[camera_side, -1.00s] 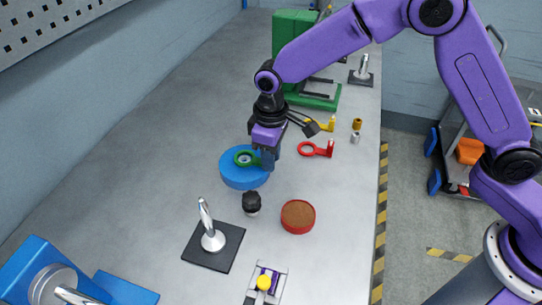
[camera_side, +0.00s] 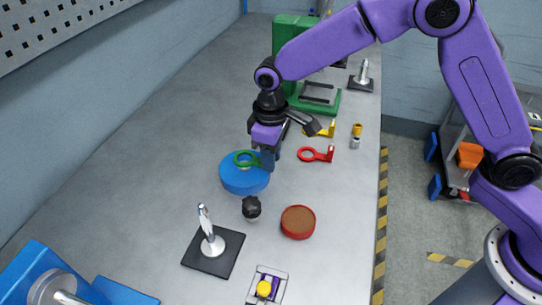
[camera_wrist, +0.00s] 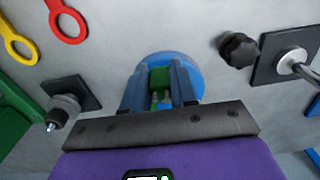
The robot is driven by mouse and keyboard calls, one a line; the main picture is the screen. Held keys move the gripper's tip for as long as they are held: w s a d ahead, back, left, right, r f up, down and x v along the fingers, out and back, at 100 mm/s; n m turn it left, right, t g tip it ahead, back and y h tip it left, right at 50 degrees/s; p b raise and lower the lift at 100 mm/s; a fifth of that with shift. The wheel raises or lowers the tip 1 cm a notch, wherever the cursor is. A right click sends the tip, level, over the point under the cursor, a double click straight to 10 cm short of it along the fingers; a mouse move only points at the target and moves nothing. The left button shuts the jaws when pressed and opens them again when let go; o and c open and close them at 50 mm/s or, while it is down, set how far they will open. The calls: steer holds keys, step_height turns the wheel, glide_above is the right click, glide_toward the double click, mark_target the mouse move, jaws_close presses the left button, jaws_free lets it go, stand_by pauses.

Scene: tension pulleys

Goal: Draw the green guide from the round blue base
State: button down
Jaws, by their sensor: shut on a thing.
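The green guide (camera_side: 246,158) has a ring end that shows over the round blue base (camera_side: 243,181) in the side view. My gripper (camera_side: 267,161) is shut on the guide's upright part at the right edge of the base. The ring appears a little above the base's top, though the gap is hard to measure. In the wrist view, the green guide (camera_wrist: 160,78) shows between my gripper's fingers (camera_wrist: 161,92), with the blue base (camera_wrist: 187,64) beyond them. The fingers hide part of the guide and the base.
A red guide (camera_side: 317,154) and a yellow guide (camera_side: 325,131) lie to the right. A black knob (camera_side: 251,208), a red tin (camera_side: 298,222) and a metal post on a black plate (camera_side: 213,252) stand in front. The table to the left is clear.

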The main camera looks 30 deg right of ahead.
steer(key=shift+r, duration=0.1)
steer(key=shift+r, duration=1.95)
